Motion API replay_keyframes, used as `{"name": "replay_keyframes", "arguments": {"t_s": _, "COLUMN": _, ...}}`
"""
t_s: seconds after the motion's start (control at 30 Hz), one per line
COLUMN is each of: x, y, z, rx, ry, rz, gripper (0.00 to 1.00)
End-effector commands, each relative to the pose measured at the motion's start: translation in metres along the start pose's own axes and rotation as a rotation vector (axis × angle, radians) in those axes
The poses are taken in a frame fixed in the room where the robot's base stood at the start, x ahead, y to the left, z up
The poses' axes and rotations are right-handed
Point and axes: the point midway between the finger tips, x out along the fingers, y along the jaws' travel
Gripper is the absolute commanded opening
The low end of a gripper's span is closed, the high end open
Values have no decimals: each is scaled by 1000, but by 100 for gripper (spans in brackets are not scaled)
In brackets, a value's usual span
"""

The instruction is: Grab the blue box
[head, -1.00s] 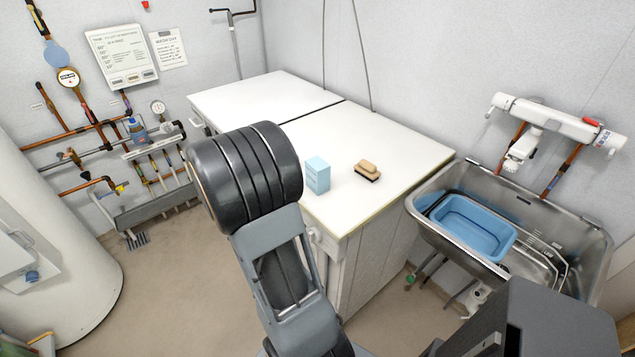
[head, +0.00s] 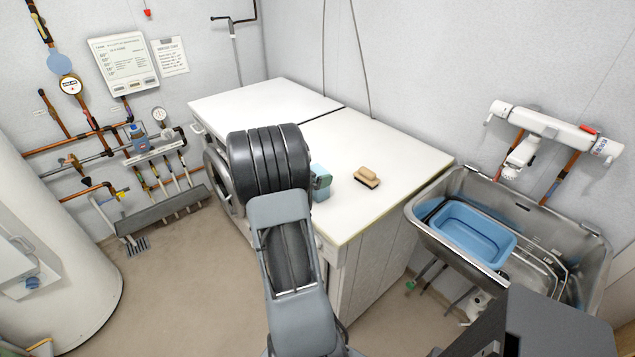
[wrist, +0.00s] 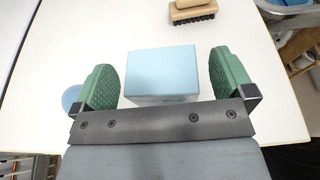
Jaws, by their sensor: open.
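The light blue box (head: 323,189) stands on the white worktop, partly hidden by my arm in the head view. In the wrist view the blue box (wrist: 162,73) lies between the two green finger pads of my gripper (wrist: 166,82), with a gap on each side. My gripper is open. In the head view it is mostly hidden behind my arm; a green finger (head: 322,181) shows over the box.
A wooden brush (head: 367,176) lies on the white worktop (head: 400,150) to the right of the box. A metal sink (head: 425,225) with a blue basin (head: 470,232) is further right. A wall-mounted tap unit hangs above it. The worktop's back half is clear.

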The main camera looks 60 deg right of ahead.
Motion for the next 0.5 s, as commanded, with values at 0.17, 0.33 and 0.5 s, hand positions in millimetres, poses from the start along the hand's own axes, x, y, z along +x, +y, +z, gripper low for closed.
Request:
{"name": "replay_keyframes", "arguments": {"t_s": 0.17, "x": 12, "y": 0, "z": 0, "rx": -1, "ry": 0, "rz": -1, "gripper": 100}}
{"name": "replay_keyframes", "arguments": {"t_s": 0.33, "x": 13, "y": 0, "z": 0, "rx": -1, "ry": 0, "rz": 1, "gripper": 100}}
{"name": "replay_keyframes", "arguments": {"t_s": 0.5, "x": 13, "y": 0, "z": 0, "rx": 0, "ry": 0, "rz": 0, "gripper": 90}}
